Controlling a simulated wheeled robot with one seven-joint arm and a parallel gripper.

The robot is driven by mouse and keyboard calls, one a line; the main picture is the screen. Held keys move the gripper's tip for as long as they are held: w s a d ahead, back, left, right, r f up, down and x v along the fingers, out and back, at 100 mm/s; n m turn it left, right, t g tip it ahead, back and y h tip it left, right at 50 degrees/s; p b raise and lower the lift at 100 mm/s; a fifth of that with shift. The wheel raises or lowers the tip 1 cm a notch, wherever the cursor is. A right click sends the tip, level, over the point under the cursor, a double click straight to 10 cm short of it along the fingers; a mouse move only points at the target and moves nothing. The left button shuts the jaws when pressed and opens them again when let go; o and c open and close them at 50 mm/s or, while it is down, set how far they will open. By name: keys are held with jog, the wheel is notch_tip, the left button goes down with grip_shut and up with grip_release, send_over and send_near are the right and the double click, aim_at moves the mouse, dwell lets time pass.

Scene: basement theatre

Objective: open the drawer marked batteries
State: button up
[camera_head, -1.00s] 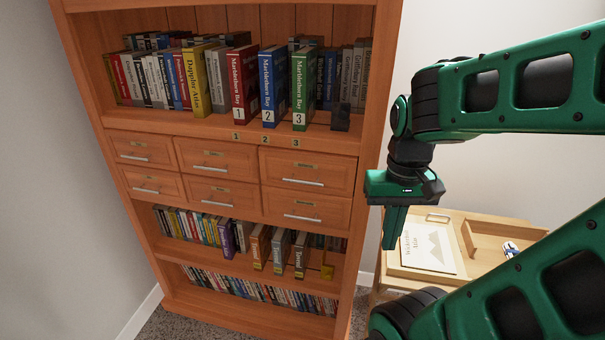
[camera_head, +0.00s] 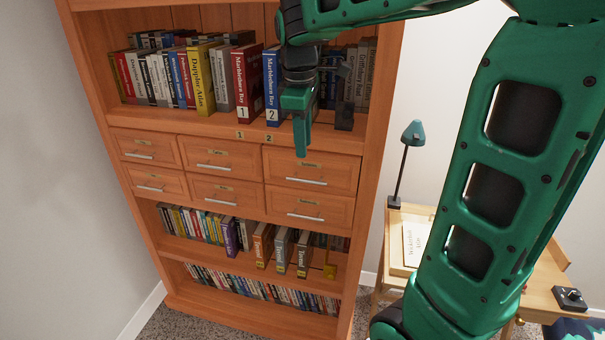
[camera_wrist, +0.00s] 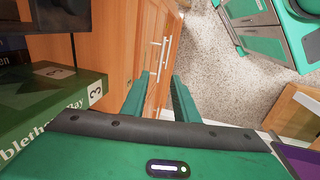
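A wooden bookcase holds a block of drawers in two rows. Each drawer has a small label and a bar handle; the lettering is too small to read surely. The top right drawer (camera_head: 335,172) is shut, as are the top middle drawer (camera_head: 217,158), top left drawer (camera_head: 148,148), and the lower right drawer (camera_head: 308,206). My gripper (camera_head: 303,153) points down in front of the bookcase, its tips over the top right drawer's upper edge in the head view. In the wrist view its two green fingers (camera_wrist: 160,85) stand apart and empty, with two bar handles (camera_wrist: 167,48) beyond them.
Books fill the shelf above the drawers; the green book marked 3 (camera_wrist: 65,95) is close beside my gripper in the wrist view. Lower shelves hold more books (camera_head: 230,237). A desk (camera_head: 540,295) with a green lamp (camera_head: 413,133) stands to the right.

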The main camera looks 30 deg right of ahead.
aim_at(305, 181)
jog(key=f, duration=0.3)
jog(key=w+d+f, duration=0.1)
jog(key=f, duration=0.6)
jog(key=shift+w+d+f, duration=0.15)
jog(key=shift+d, duration=0.15)
jog(key=shift+c, duration=0.3)
grip_shut()
dwell(0.8)
